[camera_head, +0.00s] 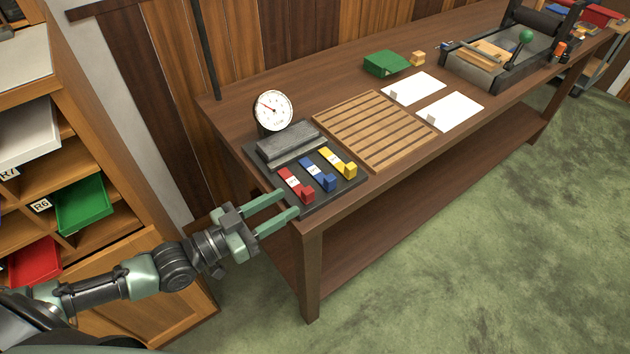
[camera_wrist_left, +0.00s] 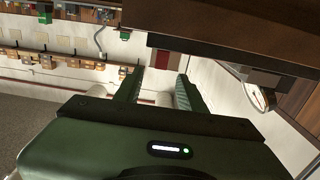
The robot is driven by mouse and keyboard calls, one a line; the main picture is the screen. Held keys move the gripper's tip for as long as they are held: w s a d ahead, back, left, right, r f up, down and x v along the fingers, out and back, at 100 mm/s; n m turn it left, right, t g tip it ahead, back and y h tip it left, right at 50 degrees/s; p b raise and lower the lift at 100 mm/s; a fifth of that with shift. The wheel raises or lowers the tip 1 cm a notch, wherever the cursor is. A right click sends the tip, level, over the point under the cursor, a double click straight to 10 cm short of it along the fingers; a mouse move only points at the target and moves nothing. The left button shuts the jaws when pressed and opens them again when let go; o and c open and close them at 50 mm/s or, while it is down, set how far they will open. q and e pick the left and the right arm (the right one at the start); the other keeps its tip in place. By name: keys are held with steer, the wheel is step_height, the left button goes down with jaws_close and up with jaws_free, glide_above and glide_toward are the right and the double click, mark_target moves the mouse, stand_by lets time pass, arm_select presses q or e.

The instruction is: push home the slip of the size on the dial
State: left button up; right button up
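A round white dial (camera_head: 273,106) stands at the table's near left corner. Its red needle points to the upper left; its figures are too small to read. In front of it a grey block (camera_head: 290,147) sits on a dark tray (camera_head: 325,196). Red (camera_head: 285,175), blue (camera_head: 309,165) and yellow (camera_head: 331,155) slips lie side by side on the tray, each with a raised end towards the table's front edge. Their white labels are unreadable. My left gripper (camera_head: 290,202) is open and empty, its fingertips just off the table's edge, nearest the red slip. My right gripper is not in view.
A slatted wooden board (camera_head: 374,128) lies right of the tray. Shelves with coloured trays (camera_head: 84,205) stand at left.

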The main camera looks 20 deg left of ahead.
mark_target(303, 193)
arm_select(q)
steer(key=x, duration=0.7)
steer(key=shift+w+d, duration=0.1)
jaws_close()
stand_by(1.3)
